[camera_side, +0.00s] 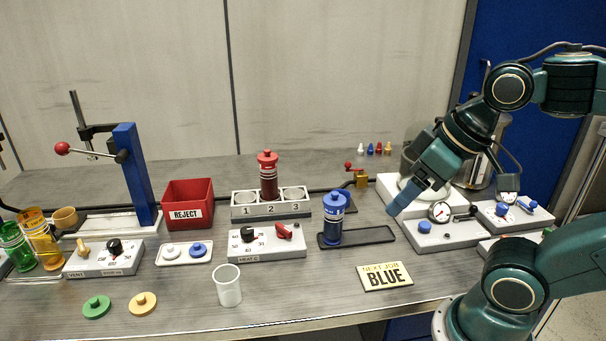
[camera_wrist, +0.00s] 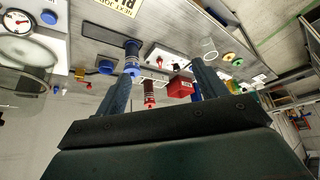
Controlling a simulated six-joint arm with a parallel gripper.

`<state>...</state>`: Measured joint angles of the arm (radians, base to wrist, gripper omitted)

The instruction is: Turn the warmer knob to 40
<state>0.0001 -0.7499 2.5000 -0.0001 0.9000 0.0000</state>
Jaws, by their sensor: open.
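The warmer is a white box (camera_side: 267,245) labelled HEAT C, at the middle front of the bench in the side view. It has a black knob (camera_side: 248,234) on the left of its top, with small numbers around it, and a red lever (camera_side: 284,231) on the right. I cannot read for certain where the knob points. My gripper (camera_side: 396,207) is open and empty, in the air to the right of the warmer and apart from it. In the wrist view, its two fingers stand apart (camera_wrist: 162,80). The warmer (camera_wrist: 160,56) shows there beyond the fingers, small, with its red part visible.
A clear beaker (camera_side: 228,286) stands before the warmer, a numbered rack (camera_side: 270,211) behind. A BLUE card (camera_side: 386,276) lies in front. A gauge box (camera_side: 440,234) sits below my gripper.

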